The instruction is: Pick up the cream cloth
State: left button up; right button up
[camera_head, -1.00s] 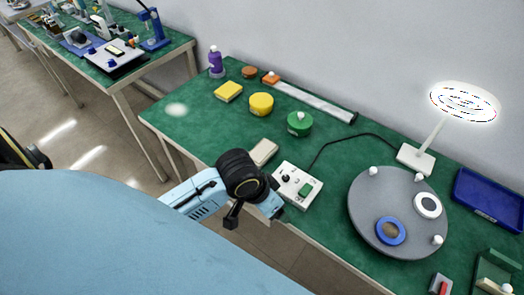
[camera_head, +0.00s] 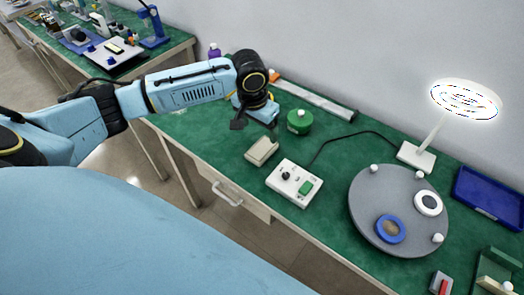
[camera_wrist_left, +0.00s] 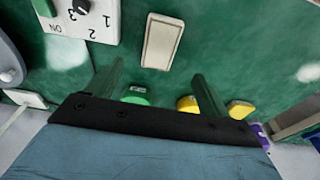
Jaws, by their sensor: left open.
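The cream cloth (camera_head: 262,150) is a small folded beige block on the green table, left of the white control box (camera_head: 294,183). In the left wrist view the cloth (camera_wrist_left: 162,42) lies beyond the fingertips, roughly between their lines. My left gripper (camera_head: 252,122) is open and empty, behind and slightly left of the cloth in the head view, apart from it. Its two fingers also show in the left wrist view (camera_wrist_left: 154,85). My right gripper is not in view.
A green canister (camera_head: 299,121) stands behind the cloth. A grey turntable (camera_head: 375,215), a lamp (camera_head: 418,157) and a blue tray (camera_head: 490,198) are at the right. My left arm hides the yellow items in the head view; yellow objects (camera_wrist_left: 188,104) show in the wrist view.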

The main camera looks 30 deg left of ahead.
aim_at(262, 148)
pick_arm(q)
jog(key=f, duration=0.3)
jog(key=shift+w+f, duration=0.3)
jog(key=shift+f, duration=0.1)
jog(key=shift+w+f+b, duration=0.2)
jog(key=shift+f+b, duration=0.2)
jog(key=shift+f, duration=0.95)
jog(key=shift+w+f+b, duration=0.15)
jog(key=shift+f+b, duration=0.25)
jog(key=shift+f, duration=0.95)
jog(key=shift+c, duration=0.3)
jog(key=c, duration=1)
jog(key=shift+r, duration=0.1)
notch_tip(262, 148, up, 10)
jog(key=p, duration=0.1)
jog(key=shift+p, duration=0.4)
